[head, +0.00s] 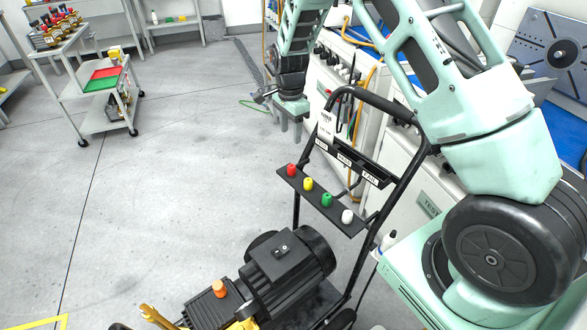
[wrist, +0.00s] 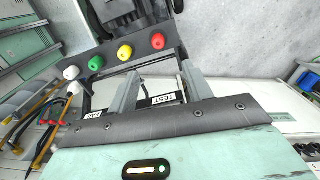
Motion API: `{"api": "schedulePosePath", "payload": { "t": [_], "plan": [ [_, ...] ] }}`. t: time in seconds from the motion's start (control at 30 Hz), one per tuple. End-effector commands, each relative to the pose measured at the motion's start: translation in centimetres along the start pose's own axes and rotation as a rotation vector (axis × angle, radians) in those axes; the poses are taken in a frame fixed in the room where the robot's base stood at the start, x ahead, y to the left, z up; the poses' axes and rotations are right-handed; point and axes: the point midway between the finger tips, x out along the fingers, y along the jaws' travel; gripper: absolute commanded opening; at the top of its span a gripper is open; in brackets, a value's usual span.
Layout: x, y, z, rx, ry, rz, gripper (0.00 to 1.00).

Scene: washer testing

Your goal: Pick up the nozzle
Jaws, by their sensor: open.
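Four coloured nozzles stand in a row on the pressure washer's black holder plate (head: 318,193): red (head: 291,170), yellow (head: 308,184), green (head: 327,200) and white (head: 347,216). The wrist view also shows the red (wrist: 157,41), yellow (wrist: 125,53), green (wrist: 96,63) and white nozzle (wrist: 70,72). My gripper (head: 290,130) is open and empty, fingers down, behind the red end of the row. In the wrist view its fingertips (wrist: 160,80) are spread apart, with the yellow and red nozzles beyond them. It touches none of them.
The washer's black handle frame (head: 394,190) rises beside the row, with a labelled bar (head: 345,160) behind the nozzles. The motor (head: 285,262) lies below. White cabinets (head: 335,90) stand behind. A cart (head: 105,100) is at upper left. The floor (head: 180,150) left of the washer is clear.

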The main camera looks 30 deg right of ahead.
Motion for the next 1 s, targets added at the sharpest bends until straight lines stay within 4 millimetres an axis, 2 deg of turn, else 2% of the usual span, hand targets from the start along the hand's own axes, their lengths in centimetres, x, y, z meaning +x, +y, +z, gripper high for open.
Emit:
{"api": "schedulePosePath", "payload": {
  "t": [0.1,0.3,0.57,0.8,1.0],
  "plan": [
    [2.6,0.1,-0.1,0.000,-0.001,0.005,0.50],
    [6.2,0.1,0.0,-0.001,-0.001,0.003,0.50],
    [8.1,0.1,0.0,-0.001,-0.001,0.001,0.50],
    [11.5,0.4,-0.1,-0.002,-0.001,0.003,0.50],
    [12.9,0.3,-0.1,-0.002,0.000,0.000,0.50]
  ]
}}
